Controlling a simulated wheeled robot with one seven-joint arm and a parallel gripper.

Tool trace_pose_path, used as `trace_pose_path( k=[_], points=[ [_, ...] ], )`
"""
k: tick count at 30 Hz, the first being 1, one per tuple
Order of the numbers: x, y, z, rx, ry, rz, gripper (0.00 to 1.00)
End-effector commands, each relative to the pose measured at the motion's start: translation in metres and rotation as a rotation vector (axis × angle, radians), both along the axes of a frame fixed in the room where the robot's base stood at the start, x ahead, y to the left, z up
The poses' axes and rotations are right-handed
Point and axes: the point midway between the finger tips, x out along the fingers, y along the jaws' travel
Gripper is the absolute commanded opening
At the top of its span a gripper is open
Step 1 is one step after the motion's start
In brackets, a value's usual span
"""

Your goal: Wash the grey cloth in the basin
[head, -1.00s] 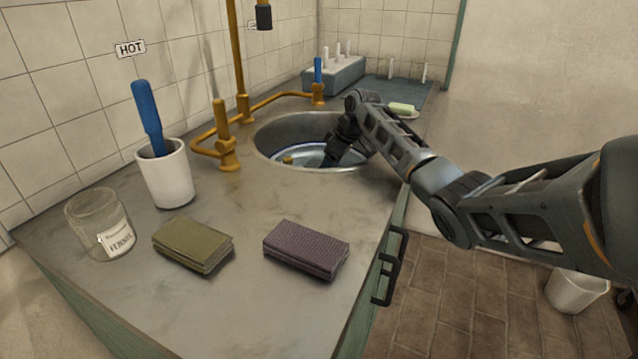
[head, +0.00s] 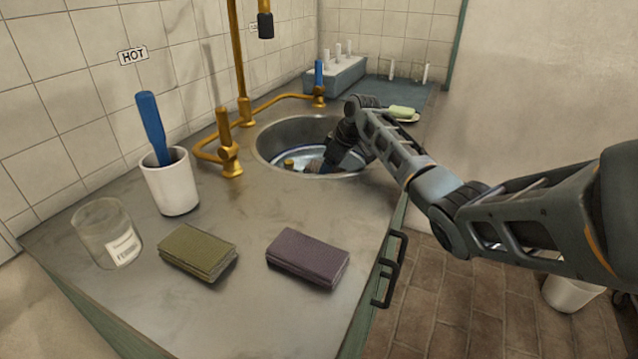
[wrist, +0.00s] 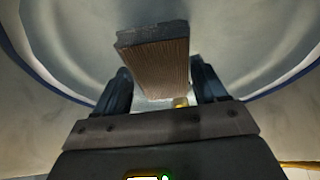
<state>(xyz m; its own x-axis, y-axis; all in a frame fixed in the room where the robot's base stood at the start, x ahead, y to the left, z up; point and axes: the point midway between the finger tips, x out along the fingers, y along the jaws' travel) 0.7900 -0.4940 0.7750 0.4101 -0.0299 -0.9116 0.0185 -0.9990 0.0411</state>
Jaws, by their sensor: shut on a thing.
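The round metal basin (head: 283,133) is set in the counter and looks to hold water. My gripper (head: 324,166) reaches down into it from the right. In the wrist view my gripper (wrist: 160,82) is shut on a folded, brownish-grey, ribbed cloth (wrist: 157,66). The cloth sits between the two dark fingers, its darker end up in the picture, with the curved basin wall behind. In the head view only a small brownish part of the cloth (head: 313,166) shows beside the fingers. I cannot tell how wet it is.
An olive folded cloth (head: 197,252) and a purple folded cloth (head: 307,257) lie on the front counter. A glass jar (head: 106,233) and a white cup (head: 170,184) with a blue-handled tool stand left. Brass taps (head: 229,157) border the basin. Soap (head: 402,111) lies behind it.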

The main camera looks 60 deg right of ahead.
Motion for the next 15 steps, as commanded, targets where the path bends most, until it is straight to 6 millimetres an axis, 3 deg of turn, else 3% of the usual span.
trace_pose_path(
  k=[1, 9, 15],
  points=[
    [-0.02, -0.001, -0.022, 0.056, 0.045, -0.042, 0.47],
    [-0.02, -0.018, -0.022, 0.053, 0.044, -0.042, 0.47],
    [-0.019, -0.021, -0.02, 0.052, 0.044, -0.035, 0.47]
  ],
)
